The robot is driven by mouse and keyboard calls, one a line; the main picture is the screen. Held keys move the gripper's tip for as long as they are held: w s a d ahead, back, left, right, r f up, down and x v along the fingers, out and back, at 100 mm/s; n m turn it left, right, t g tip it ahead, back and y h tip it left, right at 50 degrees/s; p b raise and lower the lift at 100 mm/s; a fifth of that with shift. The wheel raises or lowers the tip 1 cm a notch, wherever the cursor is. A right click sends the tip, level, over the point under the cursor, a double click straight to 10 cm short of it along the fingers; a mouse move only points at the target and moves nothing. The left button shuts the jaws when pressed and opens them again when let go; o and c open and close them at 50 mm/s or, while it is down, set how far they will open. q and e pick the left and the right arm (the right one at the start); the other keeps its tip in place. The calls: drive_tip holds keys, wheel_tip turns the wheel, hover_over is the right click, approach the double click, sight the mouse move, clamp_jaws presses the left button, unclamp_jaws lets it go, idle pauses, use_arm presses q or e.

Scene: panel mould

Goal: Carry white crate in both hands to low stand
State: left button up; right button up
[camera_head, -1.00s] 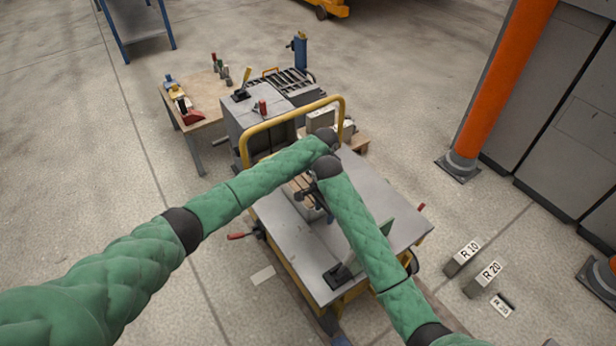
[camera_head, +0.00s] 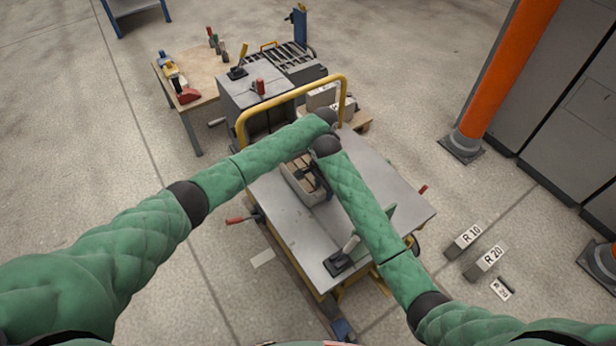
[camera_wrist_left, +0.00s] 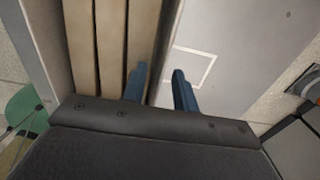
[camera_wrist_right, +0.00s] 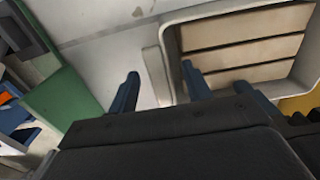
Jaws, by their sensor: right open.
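The white crate (camera_head: 296,187), with brown slatted pieces inside, sits on the grey top of a yellow-framed cart (camera_head: 290,228). My arms hide part of it. In the right wrist view the crate (camera_wrist_right: 170,45) lies at the upper right; my right gripper (camera_wrist_right: 160,82) is open, with a pale upright piece at the crate's side between its fingertips. In the left wrist view the crate's wall (camera_wrist_left: 165,40) runs down towards my left gripper (camera_wrist_left: 160,85). Its fingers stand apart near that wall; whether they touch it is unclear. I cannot tell which thing is the low stand.
The yellow rail (camera_head: 290,92) rises at the cart's far end. A wooden table (camera_head: 200,90) is behind left. Marked blocks (camera_head: 485,262) lie on the floor at right, near an orange post (camera_head: 500,75).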

sight(308, 176)
use_arm(q)
drive_tip(key=shift+f, duration=2.05)
use_arm(e)
drive_tip(key=shift+f, duration=2.1)
use_arm(q)
clamp_jaws()
use_arm(e)
drive_tip(key=c, duration=0.8)
clamp_jaws()
use_arm(q)
drive_tip(key=shift+r, duration=0.15)
use_arm(e)
drive_tip(key=shift+r, duration=0.15)
